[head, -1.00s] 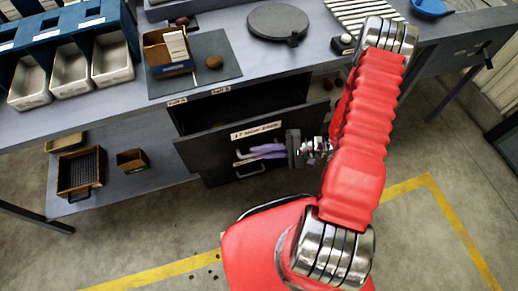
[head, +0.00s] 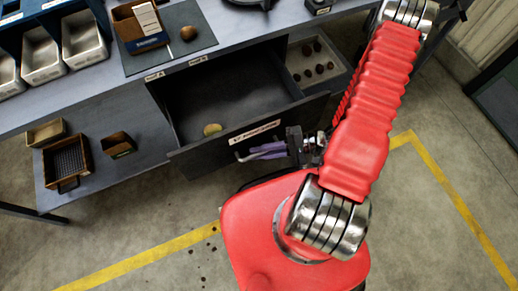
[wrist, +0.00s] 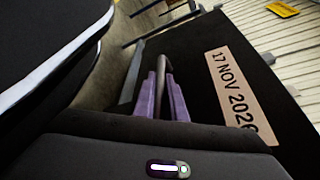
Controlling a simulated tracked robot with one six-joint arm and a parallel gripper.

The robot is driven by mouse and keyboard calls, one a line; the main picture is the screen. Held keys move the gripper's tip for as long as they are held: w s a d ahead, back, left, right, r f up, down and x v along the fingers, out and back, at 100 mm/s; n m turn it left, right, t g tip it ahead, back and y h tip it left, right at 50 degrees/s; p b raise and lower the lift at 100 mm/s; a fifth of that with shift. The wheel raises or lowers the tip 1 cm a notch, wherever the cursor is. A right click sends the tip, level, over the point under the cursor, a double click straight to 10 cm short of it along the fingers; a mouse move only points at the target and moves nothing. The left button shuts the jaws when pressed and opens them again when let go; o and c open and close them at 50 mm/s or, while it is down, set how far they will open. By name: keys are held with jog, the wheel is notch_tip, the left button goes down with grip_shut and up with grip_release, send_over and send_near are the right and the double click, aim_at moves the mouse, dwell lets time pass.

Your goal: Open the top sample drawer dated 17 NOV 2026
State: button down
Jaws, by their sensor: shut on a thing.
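The top sample drawer (head: 250,134) is dark and stands pulled well out from under the bench. Its inside shows, with one small yellowish, potato-like piece (head: 212,129) near the front left. The front label reads 17 NOV 2026 (wrist: 236,95) in the wrist view and also shows in the head view (head: 254,131). My gripper (head: 262,151) is at the drawer front, its purple fingers shut on the handle (head: 240,156). In the wrist view the purple fingers (wrist: 163,95) close around the handle bar (wrist: 138,70).
The bench (head: 95,95) carries several white bins (head: 80,38) and a brown box (head: 139,25) on a dark mat. A tray with several potatoes (head: 317,69) lies right of the drawer. Baskets (head: 68,162) stand on the lower shelf. Floor is open in front.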

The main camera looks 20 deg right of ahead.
jog(key=shift+f, duration=0.1)
jog(key=c, duration=2.1)
grip_release()
jog(key=shift+d, duration=0.1)
jog(key=v, duration=1.3)
jog(key=shift+d, duration=0.3)
